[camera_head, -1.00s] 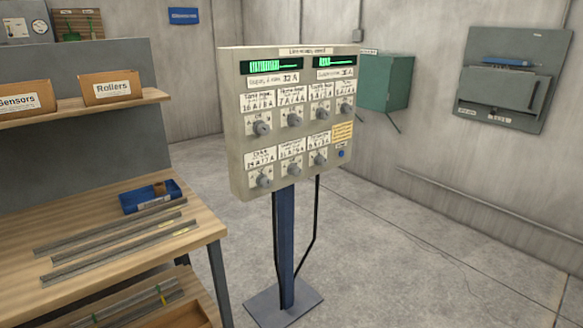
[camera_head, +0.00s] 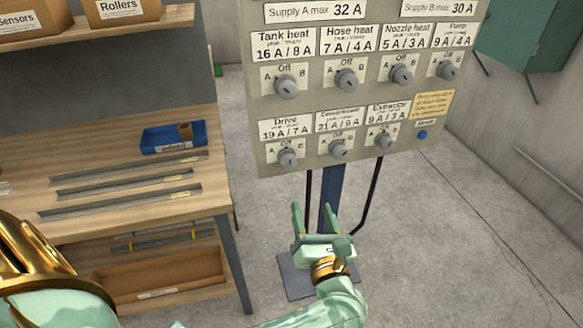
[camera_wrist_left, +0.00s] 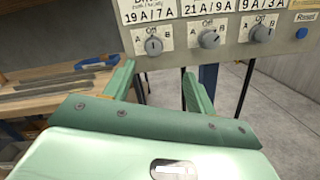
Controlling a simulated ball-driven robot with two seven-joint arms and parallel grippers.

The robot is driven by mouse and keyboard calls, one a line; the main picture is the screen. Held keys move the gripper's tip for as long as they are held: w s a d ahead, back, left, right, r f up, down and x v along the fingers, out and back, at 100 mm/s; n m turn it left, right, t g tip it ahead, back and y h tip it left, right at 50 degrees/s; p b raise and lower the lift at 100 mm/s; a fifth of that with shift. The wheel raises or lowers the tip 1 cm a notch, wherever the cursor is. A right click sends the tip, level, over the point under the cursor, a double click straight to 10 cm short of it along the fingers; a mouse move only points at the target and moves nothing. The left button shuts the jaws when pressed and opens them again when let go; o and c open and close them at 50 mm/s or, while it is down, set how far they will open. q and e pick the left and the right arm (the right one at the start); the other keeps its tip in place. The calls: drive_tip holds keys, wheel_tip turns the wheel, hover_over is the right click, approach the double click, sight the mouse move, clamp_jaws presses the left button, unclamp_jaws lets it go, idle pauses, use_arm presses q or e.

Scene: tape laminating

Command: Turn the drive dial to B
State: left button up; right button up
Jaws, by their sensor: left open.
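The drive dial (camera_head: 288,157) is a grey knob at the lower left of the control panel (camera_head: 420,100), under a label reading Drive 19 A / 7 A. Marks A, Off and B surround it. It also shows in the left wrist view (camera_wrist_left: 153,46), its pointer looking near upright, toward Off. My left gripper (camera_head: 314,212) is open and empty, below the panel and a little right of the drive dial, apart from it. In the left wrist view its two green fingers (camera_wrist_left: 158,80) stand apart with the panel's lower row beyond them. My right gripper is not in view.
Neighbouring dials Compressor (camera_head: 338,147) and Extractor (camera_head: 383,138) sit right of the drive dial, with a blue Reset button (camera_head: 422,135). A row of dials is above. A workbench (camera_head: 120,225) with a blue tray (camera_head: 172,138) stands left. A post (camera_head: 329,190) supports the panel.

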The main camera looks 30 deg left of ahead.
use_arm(q)
drive_tip(key=n+g, duration=0.1)
drive_tip(key=n, duration=0.1)
drive_tip(key=b, duration=0.2)
approach(290, 165)
drive_tip(key=shift+n+h, duration=0.3)
drive_tip(key=shift+n, duration=0.1)
drive_tip(key=x, duration=1)
drive_tip(key=shift+s+r, duration=0.15)
drive_tip(key=shift+r, duration=0.1)
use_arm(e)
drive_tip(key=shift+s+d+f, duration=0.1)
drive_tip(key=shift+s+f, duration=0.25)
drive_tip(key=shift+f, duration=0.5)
use_arm(q)
drive_tip(key=c, duration=1)
